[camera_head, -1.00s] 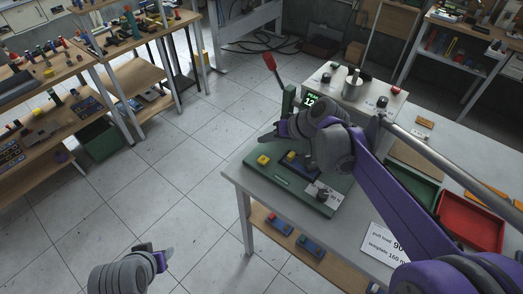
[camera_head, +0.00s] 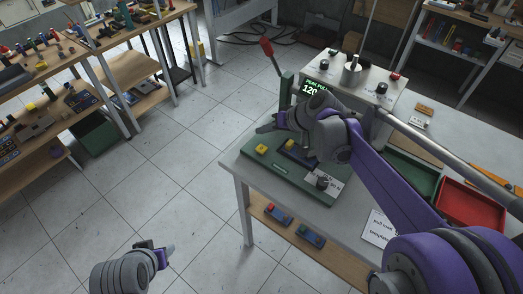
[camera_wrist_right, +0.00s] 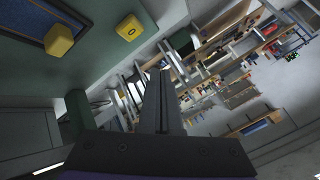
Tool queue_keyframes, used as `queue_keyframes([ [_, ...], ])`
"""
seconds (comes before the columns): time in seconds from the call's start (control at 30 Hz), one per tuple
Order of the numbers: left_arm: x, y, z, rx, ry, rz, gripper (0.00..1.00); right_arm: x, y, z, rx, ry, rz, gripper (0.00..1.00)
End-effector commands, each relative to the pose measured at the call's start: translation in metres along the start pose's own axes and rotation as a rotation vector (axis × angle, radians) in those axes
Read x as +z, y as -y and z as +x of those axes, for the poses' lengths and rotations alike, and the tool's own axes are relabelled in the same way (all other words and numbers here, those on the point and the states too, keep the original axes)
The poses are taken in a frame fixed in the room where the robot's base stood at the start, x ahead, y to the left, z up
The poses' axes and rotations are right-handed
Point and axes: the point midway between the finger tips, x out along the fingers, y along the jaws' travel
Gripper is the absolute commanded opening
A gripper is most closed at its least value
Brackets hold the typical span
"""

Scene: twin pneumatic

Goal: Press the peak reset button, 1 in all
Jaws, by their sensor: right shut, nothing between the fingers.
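A pale tester box (camera_head: 337,76) stands at the back of the table, with a green lit display (camera_head: 316,89) reading "PEAK PULL" and about 120. On its top are a dark round knob or button (camera_head: 382,88), a red one (camera_head: 394,76), a small green one (camera_head: 333,52) and a metal cylinder (camera_head: 351,75). Which one is the peak reset button I cannot read. My right gripper (camera_head: 265,128) is shut and empty, over the green base plate in front of the box. Its fingers (camera_wrist_right: 158,100) show together in the wrist view. My left gripper (camera_head: 163,252) is low over the floor, away from the table.
A green tray (camera_head: 410,174) and a red tray (camera_head: 470,207) lie right. Floor left of the table is clear.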

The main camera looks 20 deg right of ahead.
Motion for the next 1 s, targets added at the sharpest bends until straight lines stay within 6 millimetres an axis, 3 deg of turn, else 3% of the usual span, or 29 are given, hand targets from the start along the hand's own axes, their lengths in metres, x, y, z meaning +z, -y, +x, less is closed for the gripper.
queue_keyframes([
  [0.1,0.017,0.0,0.015,0.0,0.015,0.0,0.5,0.014,-0.013,0.017,0.001,0.004,0.001,0.0],
  [0.33,0.031,0.0,0.029,0.0,0.026,0.0,0.5,0.027,-0.026,0.035,0.0,0.002,0.0,0.0],
  [1.0,0.033,0.0,0.031,0.0,0.027,0.0,0.5,0.028,-0.028,0.038,0.0,0.001,0.0,0.0],
])
